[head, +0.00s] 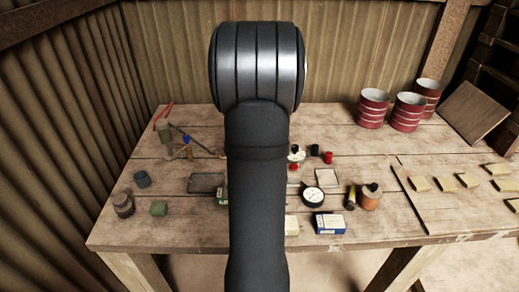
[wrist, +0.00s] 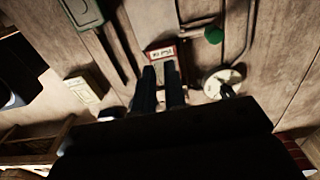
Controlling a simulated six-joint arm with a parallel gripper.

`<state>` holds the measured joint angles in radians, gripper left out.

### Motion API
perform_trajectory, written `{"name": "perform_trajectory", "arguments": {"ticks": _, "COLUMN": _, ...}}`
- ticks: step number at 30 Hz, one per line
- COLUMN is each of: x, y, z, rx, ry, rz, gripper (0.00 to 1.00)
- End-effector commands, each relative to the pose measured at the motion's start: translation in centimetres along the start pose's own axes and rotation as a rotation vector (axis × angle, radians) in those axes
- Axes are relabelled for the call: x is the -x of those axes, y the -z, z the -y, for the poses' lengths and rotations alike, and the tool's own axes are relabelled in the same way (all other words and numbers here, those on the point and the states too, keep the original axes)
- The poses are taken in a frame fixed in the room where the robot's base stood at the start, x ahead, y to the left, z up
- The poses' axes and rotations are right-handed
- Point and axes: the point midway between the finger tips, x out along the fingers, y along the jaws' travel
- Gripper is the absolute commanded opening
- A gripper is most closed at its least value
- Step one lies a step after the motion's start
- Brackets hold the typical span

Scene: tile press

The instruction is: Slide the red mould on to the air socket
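In the wrist view a small red-edged block (wrist: 160,52) with a pale, dark-marked top lies just past my fingertips; it may be the red mould, but I cannot be sure. My gripper (wrist: 160,68) shows as two dark fingers with a clear gap between them. The tips overlap the block's near edge in the picture; contact cannot be told. I cannot pick out the air socket with certainty. A pale round disc (wrist: 222,84) with a dark fitting stands right of the fingers. In the head view my arm hides the middle of the bench and my gripper.
Thin pipes and a green knob (wrist: 214,34) lie close beyond the block. A yellowish block (wrist: 83,92) and a grey-green box (wrist: 82,12) are to the left. On the bench (head: 120,235) stand a dial gauge (head: 313,196), a blue-and-white box (head: 329,222) and red tins (head: 408,112).

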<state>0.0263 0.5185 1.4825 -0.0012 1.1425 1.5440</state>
Motion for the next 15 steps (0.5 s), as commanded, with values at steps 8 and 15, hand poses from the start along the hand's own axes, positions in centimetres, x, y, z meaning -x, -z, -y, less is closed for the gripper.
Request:
{"name": "perform_trajectory", "arguments": {"ticks": 8, "x": 6.2, "y": 2.7, "z": 0.0, "rx": 0.002, "ry": 0.006, "rz": -0.094, "gripper": 0.67}}
{"name": "perform_trajectory", "arguments": {"ticks": 15, "x": 7.7, "y": 3.5, "z": -0.3, "rx": -0.001, "ry": 0.002, "rz": -0.121, "gripper": 0.75}}
